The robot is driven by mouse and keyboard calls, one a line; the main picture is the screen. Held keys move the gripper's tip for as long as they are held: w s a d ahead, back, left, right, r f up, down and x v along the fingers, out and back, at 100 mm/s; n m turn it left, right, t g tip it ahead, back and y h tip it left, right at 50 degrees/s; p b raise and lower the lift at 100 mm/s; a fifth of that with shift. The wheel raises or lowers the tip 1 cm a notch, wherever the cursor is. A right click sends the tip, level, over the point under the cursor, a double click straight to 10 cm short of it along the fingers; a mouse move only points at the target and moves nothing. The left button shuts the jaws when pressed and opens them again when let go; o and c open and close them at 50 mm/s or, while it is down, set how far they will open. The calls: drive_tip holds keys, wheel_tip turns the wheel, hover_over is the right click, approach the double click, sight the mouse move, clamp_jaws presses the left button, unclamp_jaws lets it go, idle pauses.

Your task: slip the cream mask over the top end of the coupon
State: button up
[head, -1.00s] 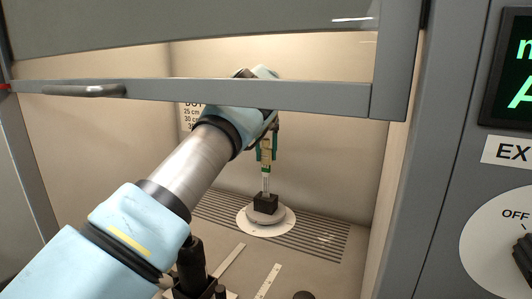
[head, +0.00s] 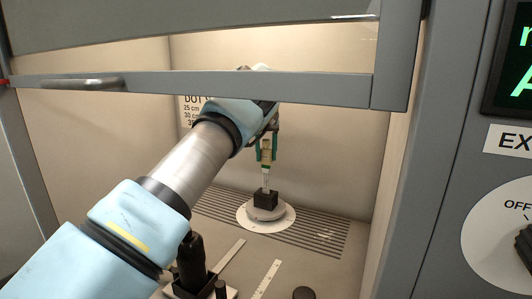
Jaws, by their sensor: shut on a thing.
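My gripper (head: 266,158) is inside the hood, pointing down, with its teal fingers shut on the cream mask (head: 266,151). A green band (head: 266,166) shows at the mask's lower end. The coupon (head: 266,181) is a narrow pale strip standing upright in a black block (head: 265,199). The mask is in line above the coupon, and its lower end meets or overlaps the coupon's top. At this size I cannot tell how far the coupon is inside the mask.
The block stands on a round grey stage (head: 266,212) over a white disc (head: 246,221). The raised sash's lower bar (head: 200,87) crosses above my arm. Flat strips (head: 267,279), a dark round piece (head: 304,293) and a black upright tool (head: 191,262) are in front. A slotted grille (head: 318,238) lies behind.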

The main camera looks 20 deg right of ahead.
sight(266, 140)
drive_tip(key=shift+f, duration=0.3)
drive_tip(key=shift+f, duration=0.35)
drive_tip(key=shift+f, duration=0.25)
drive_tip(key=o, duration=1.5)
drive_tip(key=shift+r, duration=0.1)
drive_tip(key=shift+r+p, duration=1)
drive_tip(key=shift+r, duration=1.45)
drive_tip(key=shift+r, duration=0.1)
